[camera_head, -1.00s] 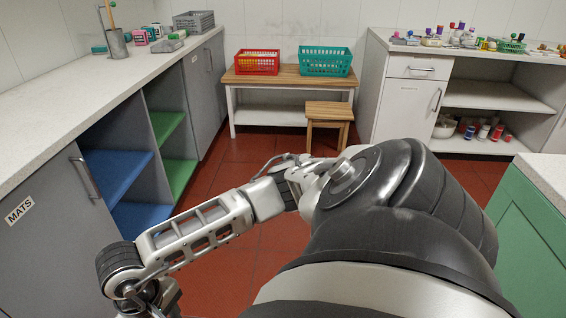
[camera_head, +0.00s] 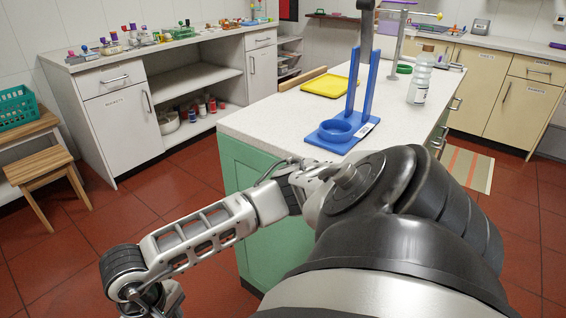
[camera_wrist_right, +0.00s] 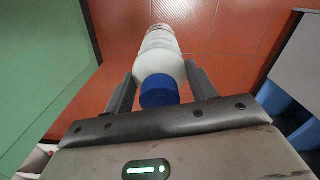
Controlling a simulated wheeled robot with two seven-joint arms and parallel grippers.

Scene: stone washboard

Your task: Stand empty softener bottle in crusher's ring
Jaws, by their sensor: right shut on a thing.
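The crusher (camera_head: 357,100) is a blue stand with uprights and a dark lever above. It is on the pale counter, and its round ring (camera_head: 336,130) at the base looks empty. My right gripper (camera_wrist_right: 160,76) is shut on a white bottle (camera_wrist_right: 158,48) with a blue cap (camera_wrist_right: 159,91), in the right wrist view. The cap is nearest the wrist, and the bottle is over red floor, apart from the crusher. A clear, pale bottle (camera_head: 420,79) stands upright on the counter right of the crusher. I cannot tell whether either bottle is empty. My left gripper is not in view.
The counter (camera_head: 270,119) tops a green cabinet (camera_head: 262,205). A wooden stool (camera_head: 40,165) stands at left. Red floor is open between them.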

